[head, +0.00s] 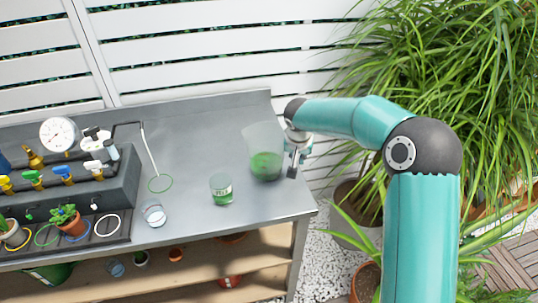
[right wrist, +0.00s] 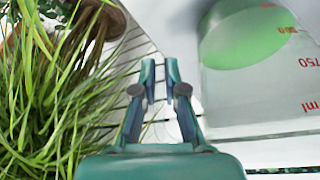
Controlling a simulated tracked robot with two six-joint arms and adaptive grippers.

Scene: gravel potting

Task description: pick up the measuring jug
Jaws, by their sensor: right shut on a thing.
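The measuring jug (head: 263,143) is a clear vessel with green contents in its lower part, at the right end of the grey bench. In the right wrist view the jug (right wrist: 262,95) fills the upper right, with red markings on its wall. My right gripper (head: 297,160) is at the jug's right side. In the right wrist view its two fingers (right wrist: 160,72) are close together beside the jug wall, shut on the jug; the grasped part is hard to make out. I cannot tell whether the jug touches the bench. My left gripper is not in view.
A smaller cup with green contents (head: 221,189) and a clear glass (head: 153,213) stand on the bench (head: 195,145). A green ring (head: 160,183) lies below a thin spout. A valve unit with a dial (head: 58,134) stands at left. Long grassy leaves (head: 450,60) crowd the right.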

